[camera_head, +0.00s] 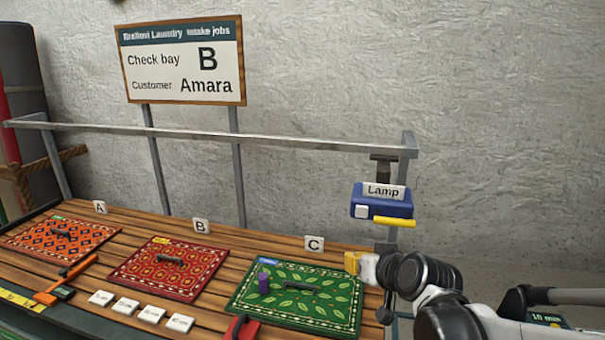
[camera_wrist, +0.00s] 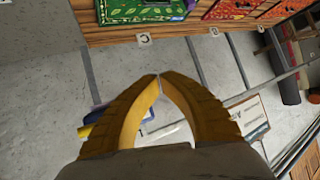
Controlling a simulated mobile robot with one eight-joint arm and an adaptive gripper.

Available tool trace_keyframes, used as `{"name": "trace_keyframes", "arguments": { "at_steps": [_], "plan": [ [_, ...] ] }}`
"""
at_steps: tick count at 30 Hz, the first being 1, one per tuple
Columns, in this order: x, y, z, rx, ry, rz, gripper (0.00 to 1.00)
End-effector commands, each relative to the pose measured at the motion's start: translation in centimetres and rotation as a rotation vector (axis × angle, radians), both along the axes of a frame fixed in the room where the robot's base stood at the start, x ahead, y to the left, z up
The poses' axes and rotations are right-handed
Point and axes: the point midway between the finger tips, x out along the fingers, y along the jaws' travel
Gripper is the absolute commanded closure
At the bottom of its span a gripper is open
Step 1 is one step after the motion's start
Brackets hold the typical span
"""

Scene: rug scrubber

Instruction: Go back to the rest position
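My gripper (camera_head: 352,262) shows in the camera_head view just right of the green rug (camera_head: 330,318) in bay C, in front of the wall. In the camera_wrist view the yellow fingers of my gripper (camera_wrist: 158,78) curve inward and their tips meet, with nothing held between them. My arm reaches in from the lower right. The blue lamp box (camera_head: 372,207) hangs on the rail post above my gripper, and its yellow bar (camera_head: 395,222) is apart from my fingers.
A slatted bench holds an orange rug (camera_head: 28,242) and a red rug (camera_head: 135,265). White tiles (camera_head: 151,314) and an orange-handled tool (camera_head: 48,296) lie at the front. A sign (camera_head: 183,62) stands behind the metal rail (camera_head: 270,139).

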Motion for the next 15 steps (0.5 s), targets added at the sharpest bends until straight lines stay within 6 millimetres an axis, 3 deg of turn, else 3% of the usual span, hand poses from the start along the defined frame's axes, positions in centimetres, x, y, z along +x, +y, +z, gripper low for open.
{"name": "trace_keyframes", "arguments": {
  "at_steps": [1,9,15],
  "plan": [
    [-2.4,0.2,-2.4,-0.016,0.04,0.003,1.0],
    [-14.5,-1.1,-9.9,-0.115,0.27,-0.041,1.0],
    [-19.9,-2.6,-13.4,-0.166,0.364,-0.09,1.0]
  ]
}}
